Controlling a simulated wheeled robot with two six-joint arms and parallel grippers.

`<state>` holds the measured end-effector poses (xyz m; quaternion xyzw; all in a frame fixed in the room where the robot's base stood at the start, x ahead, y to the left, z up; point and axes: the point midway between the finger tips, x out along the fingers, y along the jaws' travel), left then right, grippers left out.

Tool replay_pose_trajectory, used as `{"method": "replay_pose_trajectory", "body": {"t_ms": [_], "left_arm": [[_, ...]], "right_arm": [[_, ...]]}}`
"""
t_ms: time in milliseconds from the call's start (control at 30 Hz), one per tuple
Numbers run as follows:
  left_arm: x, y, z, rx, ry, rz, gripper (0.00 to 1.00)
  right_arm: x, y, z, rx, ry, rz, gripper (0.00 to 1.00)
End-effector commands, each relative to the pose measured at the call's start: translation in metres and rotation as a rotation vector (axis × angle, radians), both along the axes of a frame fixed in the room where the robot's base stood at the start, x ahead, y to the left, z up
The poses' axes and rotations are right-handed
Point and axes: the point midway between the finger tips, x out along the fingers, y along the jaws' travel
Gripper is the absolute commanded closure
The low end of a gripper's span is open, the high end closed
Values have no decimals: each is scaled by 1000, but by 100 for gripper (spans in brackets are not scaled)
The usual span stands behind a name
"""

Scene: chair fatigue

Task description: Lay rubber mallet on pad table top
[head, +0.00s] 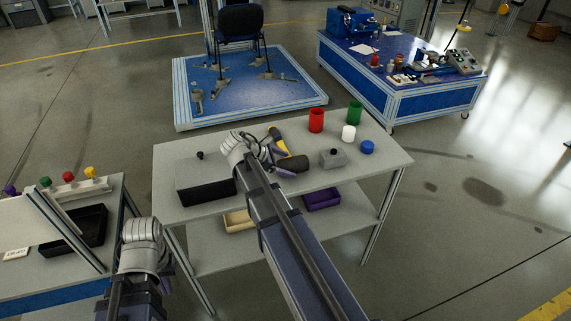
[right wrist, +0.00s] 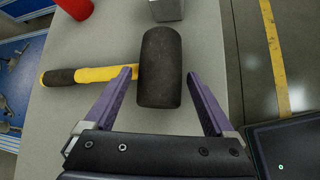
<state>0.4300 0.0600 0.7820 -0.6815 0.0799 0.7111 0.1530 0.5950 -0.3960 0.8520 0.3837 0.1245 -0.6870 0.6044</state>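The rubber mallet, with a black head (head: 292,164) and a yellow and black handle (head: 278,142), appears to lie on the grey-topped table (head: 375,160) in the middle of the head view. My right gripper (head: 264,156) is at the mallet, partly hidden by its own wrist. In the right wrist view, its purple fingers (right wrist: 162,77) are spread on both sides of the black head (right wrist: 160,68), with a gap on the right side. The left fingertip is close to the handle (right wrist: 90,75). My left gripper (head: 166,280) is low at the left, its fingers mostly hidden.
A blue-topped table (head: 400,70) and a chair platform (head: 250,92) stand behind.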

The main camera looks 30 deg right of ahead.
Motion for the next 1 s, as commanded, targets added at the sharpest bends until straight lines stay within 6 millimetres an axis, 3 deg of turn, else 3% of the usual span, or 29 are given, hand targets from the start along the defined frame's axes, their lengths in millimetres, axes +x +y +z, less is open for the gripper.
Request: {"method": "replay_pose_trajectory", "body": {"t_ms": [367,800,1000], "left_arm": [[0,0,4,0,0,0,100],[0,0,62,0,0,1,100],[0,0,78,0,0,1,100]], "right_arm": [[0,2,4,0,-1,1,3],[-2,60,62,0,0,3,3],[-2,80,78,1,0,2,3]]}}
